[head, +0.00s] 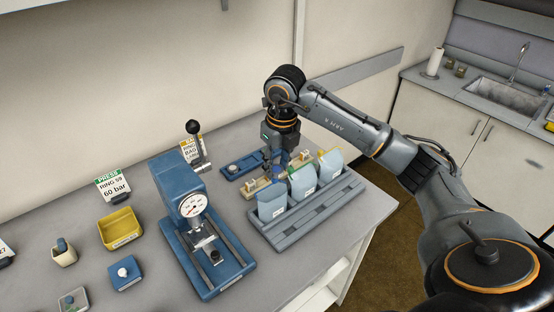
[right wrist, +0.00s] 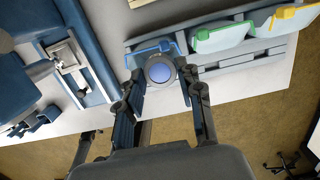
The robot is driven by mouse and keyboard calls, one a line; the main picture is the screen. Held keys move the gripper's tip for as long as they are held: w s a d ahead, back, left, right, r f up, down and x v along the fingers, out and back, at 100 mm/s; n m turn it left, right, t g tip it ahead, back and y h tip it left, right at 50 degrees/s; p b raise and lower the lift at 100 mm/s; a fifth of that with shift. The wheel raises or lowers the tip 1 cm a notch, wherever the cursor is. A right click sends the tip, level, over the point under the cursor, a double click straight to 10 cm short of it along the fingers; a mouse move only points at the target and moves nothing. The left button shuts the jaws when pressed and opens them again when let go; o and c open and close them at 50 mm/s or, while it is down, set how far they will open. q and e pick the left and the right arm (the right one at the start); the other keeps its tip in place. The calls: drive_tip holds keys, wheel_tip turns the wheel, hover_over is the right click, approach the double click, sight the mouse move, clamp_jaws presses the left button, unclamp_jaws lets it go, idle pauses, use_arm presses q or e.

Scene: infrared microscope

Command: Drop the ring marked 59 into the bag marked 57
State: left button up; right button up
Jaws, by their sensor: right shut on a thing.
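My right gripper (head: 283,160) reaches in from the right, over the back of a grey rack (head: 302,222). In the right wrist view it is shut on a round grey piece with a blue centre, likely the ring (right wrist: 160,72); its mark cannot be read. Three pale bags stand in the rack: a left bag (head: 271,207), a middle bag (head: 303,185) and a right bag (head: 330,166). Their numbers are too small to read. In the wrist view the held piece overlaps a bag opening with a blue frame (right wrist: 142,51); its height above it is unclear. My left gripper is not in view.
A blue press (head: 180,190) with a gauge and lever stands left of the rack. A yellow bin (head: 120,229), small blue tray (head: 125,273) and a card reading "RING 59, 60 bar" (head: 112,185) are farther left. A blue tray (head: 241,166) lies behind the rack.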

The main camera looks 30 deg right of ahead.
sight(281, 172)
drive_tip(key=shift+d+f, duration=0.1)
drive_tip(key=shift+f, duration=0.05)
drive_tip(key=o, duration=1)
drive_tip(key=shift+r, duration=0.5)
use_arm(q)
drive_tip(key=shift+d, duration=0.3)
use_arm(e)
wheel_tip(281, 172, up, 11)
drive_tip(key=s, duration=0.1)
drive_tip(key=shift+s, duration=0.25)
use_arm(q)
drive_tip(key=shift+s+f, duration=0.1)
use_arm(e)
drive_tip(key=shift+f, duration=0.1)
